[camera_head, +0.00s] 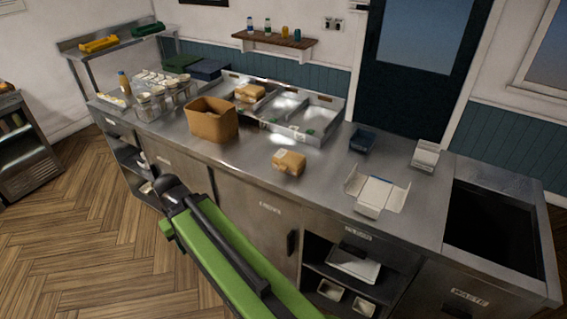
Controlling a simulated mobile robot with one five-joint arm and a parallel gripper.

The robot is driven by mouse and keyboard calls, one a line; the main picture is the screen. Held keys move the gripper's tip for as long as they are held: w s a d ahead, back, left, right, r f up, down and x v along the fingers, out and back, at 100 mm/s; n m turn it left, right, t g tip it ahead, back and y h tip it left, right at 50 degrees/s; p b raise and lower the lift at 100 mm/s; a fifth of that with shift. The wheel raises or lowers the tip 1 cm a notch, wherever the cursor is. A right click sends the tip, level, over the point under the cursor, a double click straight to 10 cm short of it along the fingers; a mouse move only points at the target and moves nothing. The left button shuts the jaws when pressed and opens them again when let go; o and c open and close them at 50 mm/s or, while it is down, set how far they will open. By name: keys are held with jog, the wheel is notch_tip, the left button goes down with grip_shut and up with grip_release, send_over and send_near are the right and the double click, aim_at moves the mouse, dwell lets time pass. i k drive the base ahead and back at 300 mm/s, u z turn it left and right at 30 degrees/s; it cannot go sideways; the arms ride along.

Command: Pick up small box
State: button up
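A small light-brown box (289,162) sits on the steel counter (245,165), near its front edge, right of the centre. A similar small brown box (250,92) lies farther back, by the steel trays. A larger open brown cardboard box (211,121) stands to the left of the nearer small box. My green and black arm reaches from the bottom edge up to the left. Its end, with my gripper (170,196), is in front of the counter, left of and apart from the small boxes. The fingers are too unclear to tell open from shut.
Jars (150,104) and a bottle stand at the counter's left. An open white carton (377,191), a dark blue tray (362,140) and white boxes (425,155) are on the right. A dark waste opening (490,225) is at the far right. Wooden floor is clear at left.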

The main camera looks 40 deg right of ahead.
aim_at(289, 171)
jog(key=i, duration=0.9)
